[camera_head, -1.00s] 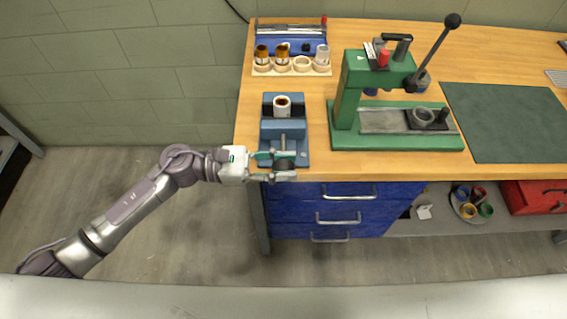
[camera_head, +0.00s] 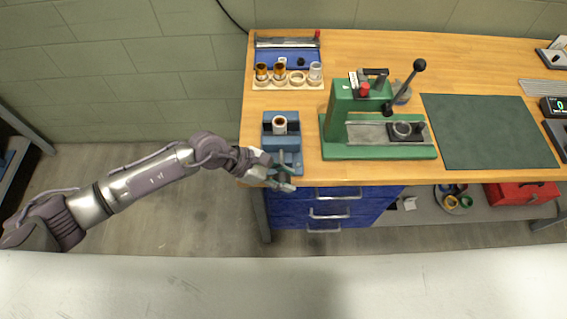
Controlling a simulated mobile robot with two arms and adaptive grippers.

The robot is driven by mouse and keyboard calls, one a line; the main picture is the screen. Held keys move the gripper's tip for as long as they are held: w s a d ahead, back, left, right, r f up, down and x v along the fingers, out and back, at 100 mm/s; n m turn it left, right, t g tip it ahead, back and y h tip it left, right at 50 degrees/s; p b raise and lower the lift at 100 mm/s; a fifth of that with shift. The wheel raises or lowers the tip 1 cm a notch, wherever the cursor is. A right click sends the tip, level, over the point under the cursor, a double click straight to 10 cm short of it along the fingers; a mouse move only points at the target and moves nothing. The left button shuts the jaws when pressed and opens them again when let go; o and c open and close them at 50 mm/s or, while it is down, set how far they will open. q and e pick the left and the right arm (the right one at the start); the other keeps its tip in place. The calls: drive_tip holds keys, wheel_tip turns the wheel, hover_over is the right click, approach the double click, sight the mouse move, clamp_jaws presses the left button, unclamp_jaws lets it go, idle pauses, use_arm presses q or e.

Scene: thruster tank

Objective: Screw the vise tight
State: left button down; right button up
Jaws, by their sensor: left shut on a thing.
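The blue vise (camera_head: 283,132) stands at the front left corner of the wooden workbench. A whitish cylindrical part with a dark brown bore (camera_head: 279,124) sits upright in it, toward the back. My left gripper (camera_head: 284,178) reaches in from the left and is shut at the vise's front end, on the vise's screw handle. The fingers hide most of the handle, so its angle is hard to tell. My right gripper is not in view.
A green arbor press (camera_head: 340,128) with a black-knobbed lever stands right of the vise. Behind the vise is a wooden holder (camera_head: 262,84) with several cylindrical parts. A dark green mat (camera_head: 485,130) lies right. Blue drawers (camera_head: 335,207) are below the bench's front edge.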

use_arm(q)
drive_tip(key=shift+s+d+r+y+p, duration=0.2)
drive_tip(key=shift+s+r+y+p, duration=0.05)
drive_tip(key=shift+y+p, duration=0.8)
drive_tip(key=shift+f+y+p, duration=0.25)
drive_tip(key=shift+y+p, duration=0.4)
drive_tip(key=shift+y, duration=0.2)
drive_tip(key=shift+d+f+y, duration=0.1)
drive_tip(key=shift+f+y, duration=0.2)
drive_tip(key=shift+y, duration=0.6)
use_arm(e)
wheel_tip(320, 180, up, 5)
use_arm(q)
drive_tip(key=shift+f+y+b, duration=0.25)
drive_tip(key=shift+y+b, duration=0.1)
drive_tip(key=shift+y, duration=0.55)
drive_tip(key=shift+f+y+b, duration=0.1)
drive_tip(key=shift+y+b, duration=0.25)
drive_tip(key=shift+y, duration=0.15)
drive_tip(key=y+b, duration=0.3)
drive_tip(key=b, duration=0.1)
drive_tip(key=f+y+b, duration=0.1)
drive_tip(key=y+b, duration=0.3)
drive_tip(key=b, duration=0.1)
drive_tip(key=shift+y+b, duration=0.6)
drive_tip(key=shift+b, duration=0.15)
drive_tip(key=shift+r, duration=0.1)
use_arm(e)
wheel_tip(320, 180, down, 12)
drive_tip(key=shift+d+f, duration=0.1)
